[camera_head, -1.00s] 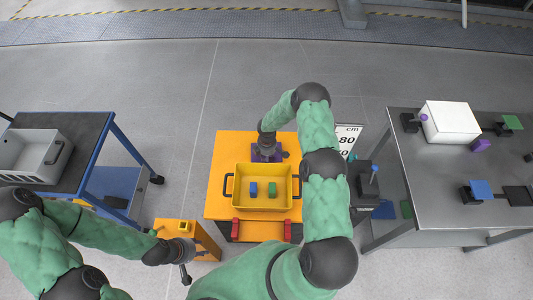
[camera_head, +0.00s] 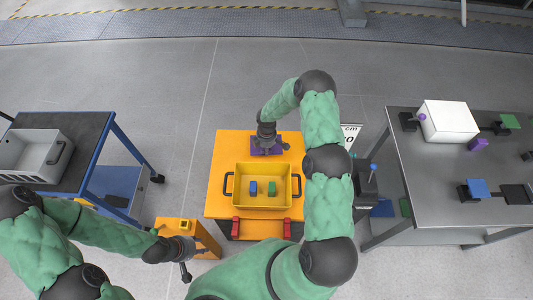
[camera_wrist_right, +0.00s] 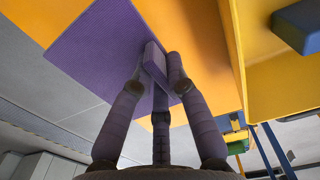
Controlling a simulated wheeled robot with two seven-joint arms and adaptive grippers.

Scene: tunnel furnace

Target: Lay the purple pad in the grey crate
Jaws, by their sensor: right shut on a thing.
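The purple pad (camera_head: 257,151) lies at the far part of the orange table, just beyond the yellow bin, mostly covered by my right gripper in the head view. My right gripper (camera_head: 267,145) is over it. In the right wrist view, the fingers (camera_wrist_right: 156,72) are shut on a raised purple block (camera_wrist_right: 154,58) on the flat purple pad (camera_wrist_right: 100,52). The grey crate (camera_head: 30,156) stands on the dark-topped blue cart at the left. My left gripper (camera_head: 186,262) hangs by the small orange box; its jaws are too small to judge.
The yellow bin (camera_head: 240,203) holds a blue block (camera_head: 253,188) and a green block (camera_head: 272,188) on the orange table (camera_head: 219,172). The blue cart (camera_head: 91,137) is at left. A grey table (camera_head: 440,165) at right carries a white box (camera_head: 451,122) and several small items.

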